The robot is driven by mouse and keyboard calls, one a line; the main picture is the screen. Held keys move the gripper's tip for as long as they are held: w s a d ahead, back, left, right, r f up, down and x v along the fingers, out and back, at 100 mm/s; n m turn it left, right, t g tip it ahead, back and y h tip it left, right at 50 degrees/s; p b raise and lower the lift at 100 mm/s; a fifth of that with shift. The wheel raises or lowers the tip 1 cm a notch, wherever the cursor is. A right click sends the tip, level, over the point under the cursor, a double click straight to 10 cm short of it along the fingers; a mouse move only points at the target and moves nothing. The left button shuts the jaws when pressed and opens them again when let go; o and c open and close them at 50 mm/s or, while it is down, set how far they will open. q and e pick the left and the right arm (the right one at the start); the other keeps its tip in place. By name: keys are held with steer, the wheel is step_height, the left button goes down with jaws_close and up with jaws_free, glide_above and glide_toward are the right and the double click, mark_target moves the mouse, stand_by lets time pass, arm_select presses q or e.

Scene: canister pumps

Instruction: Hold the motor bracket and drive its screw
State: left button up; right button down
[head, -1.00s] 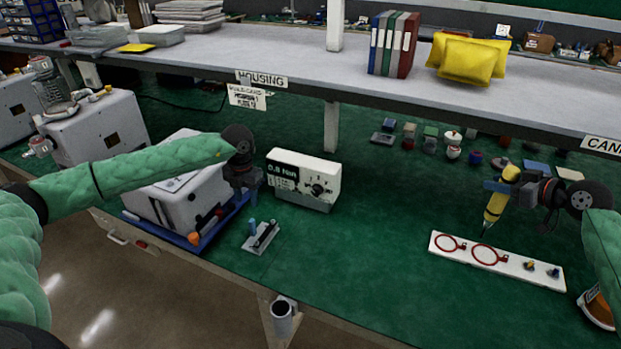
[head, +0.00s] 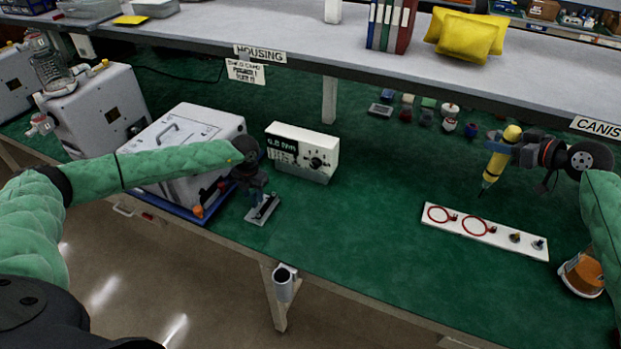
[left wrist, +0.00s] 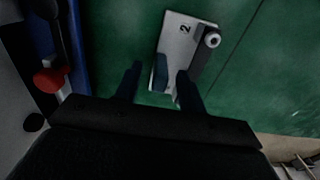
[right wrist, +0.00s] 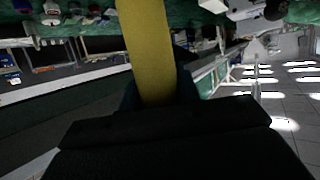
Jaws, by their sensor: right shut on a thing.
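The motor bracket, a small pale plate (head: 258,217) marked 2 with a dark raised bar, lies on the green mat; it also shows in the left wrist view (left wrist: 175,42). A round pale-ringed screw or hole (left wrist: 212,40) sits at the bar's far end. My left gripper (left wrist: 158,80) is open just over the bracket, its fingers on either side of a blue-grey upright tab (left wrist: 161,72). I cannot tell whether they touch it. My right gripper (head: 507,148) is shut on a yellow screwdriver (head: 498,161), held tip down above the mat; its handle fills the right wrist view (right wrist: 150,50).
A torque box (head: 318,153) stands behind the bracket. A grey pump housing (head: 185,140) on a blue tray is left of it. A white strip (head: 460,222) with red rings and small fittings lies right. Mat between is clear. A cup holder (head: 283,283) hangs at the front edge.

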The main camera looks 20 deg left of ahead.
arm_select(q)
steer(key=shift+f, duration=0.35)
jaws_close()
stand_by(0.4)
jaws_free()
steer(key=shift+r, duration=0.15)
